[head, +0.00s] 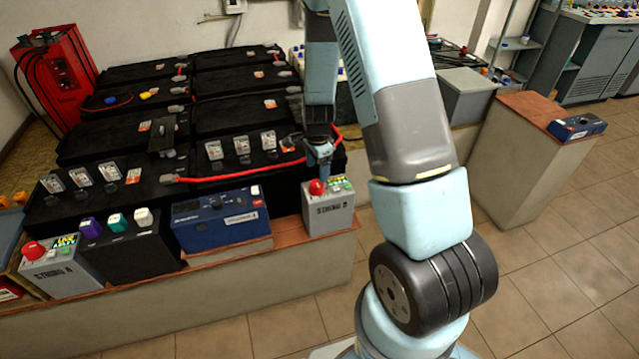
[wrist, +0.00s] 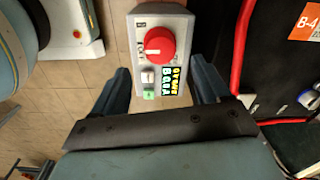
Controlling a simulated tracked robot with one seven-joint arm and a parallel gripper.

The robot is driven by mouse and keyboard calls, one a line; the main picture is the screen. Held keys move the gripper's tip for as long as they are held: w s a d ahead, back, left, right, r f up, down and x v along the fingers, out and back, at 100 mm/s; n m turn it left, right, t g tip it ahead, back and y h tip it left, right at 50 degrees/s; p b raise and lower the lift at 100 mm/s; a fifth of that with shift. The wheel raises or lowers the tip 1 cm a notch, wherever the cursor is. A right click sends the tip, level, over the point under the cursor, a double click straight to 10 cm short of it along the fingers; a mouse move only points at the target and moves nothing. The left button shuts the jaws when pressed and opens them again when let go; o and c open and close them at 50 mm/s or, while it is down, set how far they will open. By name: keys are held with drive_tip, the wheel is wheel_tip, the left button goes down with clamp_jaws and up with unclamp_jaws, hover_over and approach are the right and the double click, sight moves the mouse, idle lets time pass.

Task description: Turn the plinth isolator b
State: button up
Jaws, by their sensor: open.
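The grey isolator box marked STRING B (head: 329,212) stands on the brown-topped plinth. Its red rotary knob (head: 317,187) shows on top, and the knob also shows in the wrist view (wrist: 159,44) with a small pale mark on its left side. A white button, a green button and a yellow-lettered label sit beside the knob. My gripper (head: 319,158) is just above the box, pointing down. In the wrist view my gripper (wrist: 161,70) is open, one finger on each side of the box, with nothing held. Whether the fingers touch the box cannot be told.
A blue unit (head: 220,218) stands left of the box on the plinth. Another grey box (head: 65,270) marked STRING A is at far left. Black batteries (head: 240,118) with a red cable lie behind. The tiled floor in front is clear.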

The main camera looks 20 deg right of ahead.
sight(317, 183)
wheel_tip(317, 183, down, 7)
drive_tip(key=shift+w+f, duration=0.15)
drive_tip(key=shift+f, duration=0.05)
drive_tip(key=shift+c, duration=0.3)
